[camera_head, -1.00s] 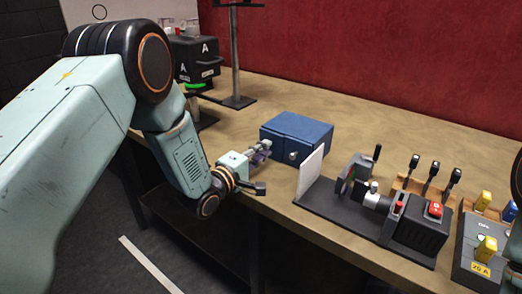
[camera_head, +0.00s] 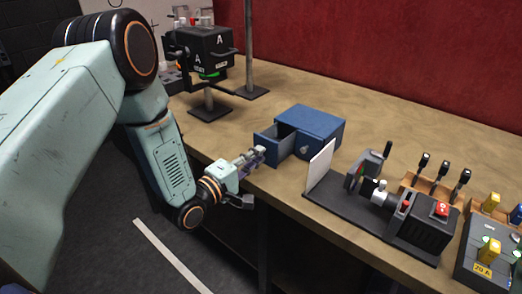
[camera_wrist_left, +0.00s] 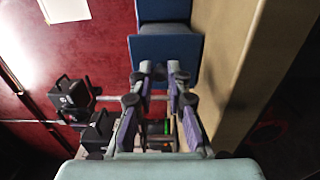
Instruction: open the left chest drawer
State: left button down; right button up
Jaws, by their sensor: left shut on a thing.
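The blue chest (camera_head: 318,124) stands on the wooden table near its front edge. Its left drawer (camera_head: 267,144) is pulled out toward me, with the dark inside showing from above. Its right drawer is shut, with a round knob (camera_head: 304,151) on its front. My left gripper (camera_head: 259,154) is at the front of the left drawer, shut on its handle, which the fingers hide. In the left wrist view, the fingers (camera_wrist_left: 160,74) meet the blue drawer front (camera_wrist_left: 165,48). My right gripper is not in view.
A white panel (camera_head: 319,166) on a dark base with a clamp-like device stands right of the chest. Several black levers (camera_head: 442,168) and a button box (camera_head: 487,262) are farther right. A black device marked A (camera_head: 203,50) stands back left.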

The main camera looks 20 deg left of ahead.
pick_arm(q)
jog(key=shift+w+a+r, duration=0.1)
jog(key=shift+w+a, duration=0.1)
jog(key=c, duration=1.8)
grip_release()
jog(key=o, duration=0.5)
jog(key=shift+a, duration=0.1)
jog(key=shift+s, duration=0.1)
jog(key=shift+d, duration=0.25)
jog(key=shift+s, duration=0.1)
jog(key=v, duration=1.1)
jog(key=shift+s+a, duration=0.15)
jog(key=shift+s, duration=0.25)
